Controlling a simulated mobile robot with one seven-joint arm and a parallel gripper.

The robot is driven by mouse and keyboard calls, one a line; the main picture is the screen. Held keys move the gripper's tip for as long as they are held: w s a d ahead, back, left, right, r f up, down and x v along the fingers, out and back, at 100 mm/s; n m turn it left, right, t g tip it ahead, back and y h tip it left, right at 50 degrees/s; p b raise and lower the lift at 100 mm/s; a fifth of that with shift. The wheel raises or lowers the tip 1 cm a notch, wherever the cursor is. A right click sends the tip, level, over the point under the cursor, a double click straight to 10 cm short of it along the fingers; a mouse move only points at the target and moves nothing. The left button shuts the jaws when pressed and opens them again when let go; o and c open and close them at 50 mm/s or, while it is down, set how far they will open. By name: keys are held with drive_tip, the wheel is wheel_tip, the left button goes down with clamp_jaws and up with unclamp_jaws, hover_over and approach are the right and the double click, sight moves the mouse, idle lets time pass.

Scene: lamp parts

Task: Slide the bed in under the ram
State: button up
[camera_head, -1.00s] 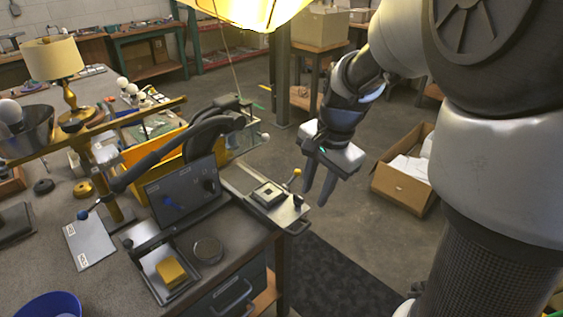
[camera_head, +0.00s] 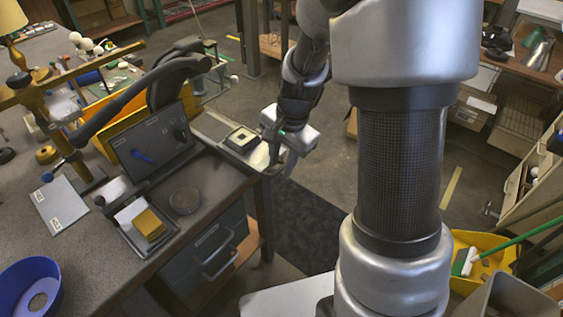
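The bed (camera_head: 213,126) is a pale metal plate at the right edge of the workbench, with a dark square die block (camera_head: 242,138) on it. It sticks out beside the dark press. The press's curved black arm (camera_head: 170,76) rises to the left of the bed. The ram itself cannot be made out clearly from here. My gripper (camera_head: 282,151) points down at the bed's outer right end, close to its edge. Its fingers overlap in this view, so their gap and any contact are unclear. The knob on the bed's end is hidden behind my gripper.
A blue bowl (camera_head: 22,290) is at bottom left. Floor right of the bench is open around a dark mat (camera_head: 305,228).

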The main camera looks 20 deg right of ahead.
sight(235, 139)
clamp_jaws()
drive_tip(key=shift+w+a+r+p, duration=0.15)
drive_tip(key=shift+w+a+p, duration=0.2)
drive_tip(key=shift+w, duration=0.1)
drive_tip(key=w+a+p, duration=0.1)
drive_tip(key=w+a, duration=0.2)
drive_tip(key=w, duration=0.1)
drive_tip(key=w+a+p, duration=0.1)
drive_tip(key=w+a, duration=0.2)
drive_tip(key=w, duration=0.1)
drive_tip(key=w+a+p, duration=0.1)
drive_tip(key=w+a, duration=0.2)
drive_tip(key=w, duration=0.1)
drive_tip(key=shift+w, duration=0.25)
unclamp_jaws()
drive_tip(key=shift+w+a, duration=0.1)
